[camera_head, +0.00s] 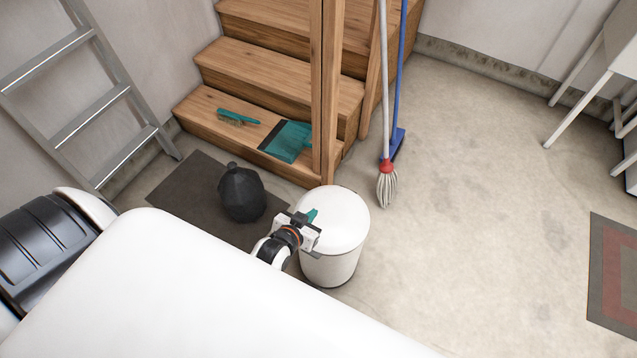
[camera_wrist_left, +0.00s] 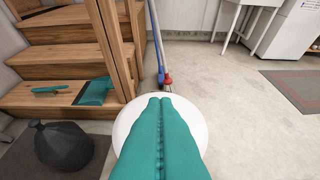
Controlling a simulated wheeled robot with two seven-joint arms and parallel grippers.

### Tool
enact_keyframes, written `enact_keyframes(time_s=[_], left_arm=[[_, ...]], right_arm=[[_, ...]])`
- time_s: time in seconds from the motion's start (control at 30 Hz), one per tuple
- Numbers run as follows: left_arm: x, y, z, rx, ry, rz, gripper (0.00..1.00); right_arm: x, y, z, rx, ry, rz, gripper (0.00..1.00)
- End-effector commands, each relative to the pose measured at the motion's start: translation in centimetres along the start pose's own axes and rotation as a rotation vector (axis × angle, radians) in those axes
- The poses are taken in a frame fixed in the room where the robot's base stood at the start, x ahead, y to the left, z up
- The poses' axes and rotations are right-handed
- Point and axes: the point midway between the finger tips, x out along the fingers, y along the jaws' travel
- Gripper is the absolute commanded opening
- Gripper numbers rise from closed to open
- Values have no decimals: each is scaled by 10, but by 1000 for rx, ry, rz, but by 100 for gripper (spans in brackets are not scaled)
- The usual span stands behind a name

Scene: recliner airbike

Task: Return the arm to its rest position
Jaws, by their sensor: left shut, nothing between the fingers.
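My left gripper (camera_head: 312,216) is near a white lidded bin and appears over or beside its left edge in the head view. Its teal fingers (camera_wrist_left: 162,100) are pressed together in the left wrist view, with nothing between them. The bin (camera_head: 342,222) stands on the floor, and its white lid (camera_wrist_left: 126,122) shows behind and around the fingers in the wrist view. Whether the gripper touches the bin, I cannot tell. My right gripper is not in view.
A black bag (camera_head: 242,192) sits on a dark mat (camera_head: 185,190). A teal brush (camera_head: 238,118) and dustpan (camera_head: 287,141) lie on the wooden stairs (camera_head: 275,68). A mop (camera_head: 387,185) stands by a post. A ladder (camera_head: 90,118) leans left.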

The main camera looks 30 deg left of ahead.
Motion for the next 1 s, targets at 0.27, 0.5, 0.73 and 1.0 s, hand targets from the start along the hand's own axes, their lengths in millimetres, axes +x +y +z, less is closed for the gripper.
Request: enact_keyframes(time_s=[0.27, 0.5, 0.73, 1.0], left_arm=[[-8, 0, -8, 0, -2, 0, 0], [-8, 0, -8, 0, -1, 0, 0], [-7, -1, -13, 1, 9, -2, 0], [-15, -17, -147, 40, 295, -45, 0]], right_arm=[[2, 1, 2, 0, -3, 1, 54], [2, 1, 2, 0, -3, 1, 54], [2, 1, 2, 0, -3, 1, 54], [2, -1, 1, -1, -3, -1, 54]])
